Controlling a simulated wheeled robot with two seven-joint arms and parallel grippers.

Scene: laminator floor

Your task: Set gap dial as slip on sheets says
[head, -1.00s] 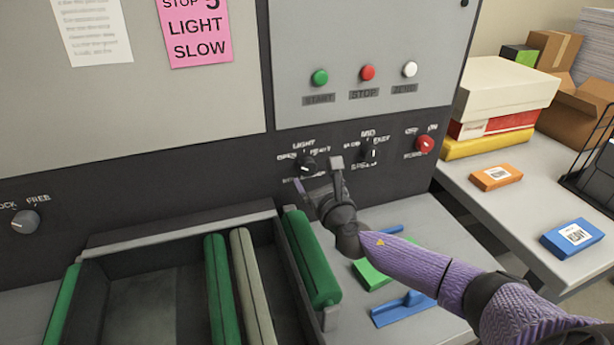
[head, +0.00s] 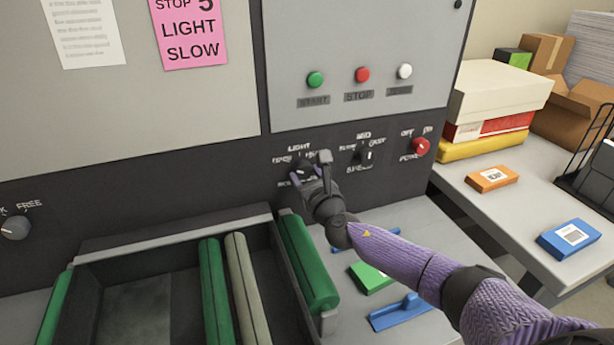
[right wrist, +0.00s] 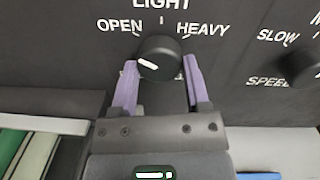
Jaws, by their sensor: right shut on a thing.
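The gap dial (right wrist: 160,48), a round black knob with a white mark, is on the dark machine panel under the words OPEN, LIGHT and HEAVY. Its mark lies on the left part of the knob face, on the OPEN side. The dial shows only partly in the head view, behind my right gripper (head: 310,174). In the right wrist view the two purple fingers of my right gripper (right wrist: 160,80) are on either side of the dial, shut on it. A pink note (head: 190,30) reads "STOP 5 LIGHT SLOW". My left gripper is not in view.
A speed dial (head: 367,156) and red power knob (head: 420,146) sit to the right. Above are green (head: 315,79), red (head: 362,74) and white (head: 404,71) buttons. Green rollers (head: 308,260) lie below. An orange packet (head: 492,178) and blue packet (head: 569,238) lie on the side table.

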